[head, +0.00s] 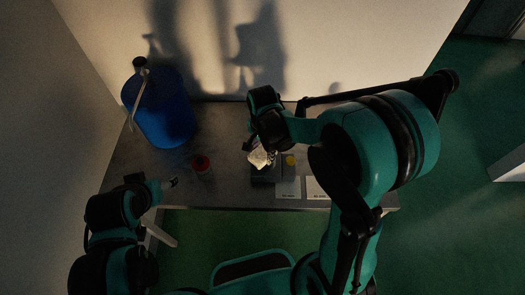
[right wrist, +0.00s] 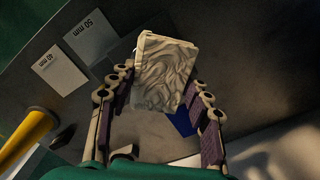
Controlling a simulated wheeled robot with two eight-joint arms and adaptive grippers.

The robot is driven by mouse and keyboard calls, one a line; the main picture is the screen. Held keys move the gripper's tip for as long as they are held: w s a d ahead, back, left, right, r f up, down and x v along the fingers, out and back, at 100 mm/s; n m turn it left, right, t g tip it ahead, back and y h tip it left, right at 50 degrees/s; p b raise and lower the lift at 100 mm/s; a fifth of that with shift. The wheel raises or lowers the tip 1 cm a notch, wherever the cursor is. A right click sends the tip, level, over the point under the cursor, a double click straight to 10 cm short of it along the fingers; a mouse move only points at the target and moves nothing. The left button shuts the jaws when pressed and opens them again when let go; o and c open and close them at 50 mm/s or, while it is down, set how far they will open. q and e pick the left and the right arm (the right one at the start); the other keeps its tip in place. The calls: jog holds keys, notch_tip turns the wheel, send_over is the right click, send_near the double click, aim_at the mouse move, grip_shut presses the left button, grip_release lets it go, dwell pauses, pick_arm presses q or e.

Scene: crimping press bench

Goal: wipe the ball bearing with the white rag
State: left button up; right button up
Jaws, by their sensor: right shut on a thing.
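The white rag (head: 259,158) is a pale, creased, folded piece below my right gripper (head: 256,144), beside the yellow part at the bench's middle. In the right wrist view the rag (right wrist: 164,72) sits between the two fingers of my right gripper (right wrist: 160,100), which is shut on it. I cannot make out the ball bearing; the rag and gripper may hide it. My left gripper (head: 172,183) is over the left front of the bench, apart from the rag. It is too small and dark to tell whether it is open.
A dark block (head: 264,174) and a yellow part (head: 290,161) stand by the rag. Two white cards (head: 288,188) lie at the front edge, marked 40 mm (right wrist: 59,69) and 50 mm (right wrist: 91,38). The grey bench (head: 222,118) is clear behind.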

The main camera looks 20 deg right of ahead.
jog(key=shift+f+b, duration=0.55)
jog(key=shift+f, duration=0.1)
jog(key=o, duration=0.7)
jog(key=shift+o, duration=0.2)
jog(key=shift+r, duration=0.4)
jog(key=c, duration=0.8)
